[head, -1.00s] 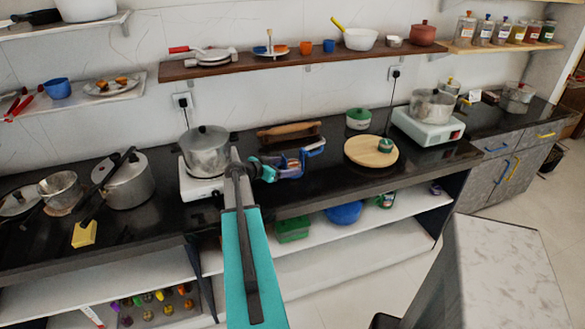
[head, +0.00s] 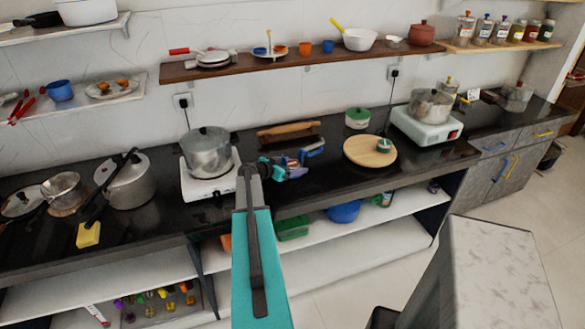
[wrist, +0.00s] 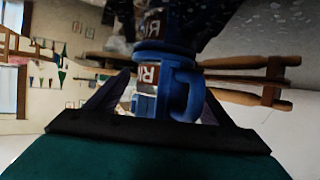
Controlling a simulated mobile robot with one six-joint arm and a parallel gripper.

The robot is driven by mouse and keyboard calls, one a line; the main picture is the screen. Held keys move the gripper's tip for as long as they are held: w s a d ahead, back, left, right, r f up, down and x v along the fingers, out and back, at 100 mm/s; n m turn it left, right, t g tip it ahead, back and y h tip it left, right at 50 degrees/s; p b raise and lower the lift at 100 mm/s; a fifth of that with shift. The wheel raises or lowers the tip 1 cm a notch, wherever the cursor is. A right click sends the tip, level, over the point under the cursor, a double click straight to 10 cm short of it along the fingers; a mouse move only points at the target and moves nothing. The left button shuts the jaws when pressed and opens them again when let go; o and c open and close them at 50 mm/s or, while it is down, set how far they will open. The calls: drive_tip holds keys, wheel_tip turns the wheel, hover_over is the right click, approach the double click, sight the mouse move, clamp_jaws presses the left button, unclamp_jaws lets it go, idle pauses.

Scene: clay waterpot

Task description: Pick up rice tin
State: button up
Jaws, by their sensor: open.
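The rice tin is a blue tin with a brown and white label reading "RI"; it fills the middle of the wrist view (wrist: 178,66), with its handle toward the right. In the head view the tin (head: 314,149) stands on the black counter, partly hidden by my gripper (head: 293,165). My gripper is open. In the wrist view its two dark fingers (wrist: 160,100) show to the left and right of the tin, pointing toward it. I cannot tell whether either finger touches it.
A rolling pin (head: 287,129) lies behind the tin. A steel pot (head: 207,152) on a white stove (head: 200,188) stands to the left. A round wooden board (head: 358,155) with a small green-topped tin lies to the right. A wall shelf (head: 230,67) runs above.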

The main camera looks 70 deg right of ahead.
sight(292, 163)
drive_tip(key=shift+c, duration=0.5)
drive_tip(key=c, duration=1.2)
drive_tip(key=shift+r, duration=0.15)
drive_tip(key=shift+c, duration=0.2)
drive_tip(key=shift+r+b, duration=1.65)
drive_tip(key=shift+r, duration=3.25)
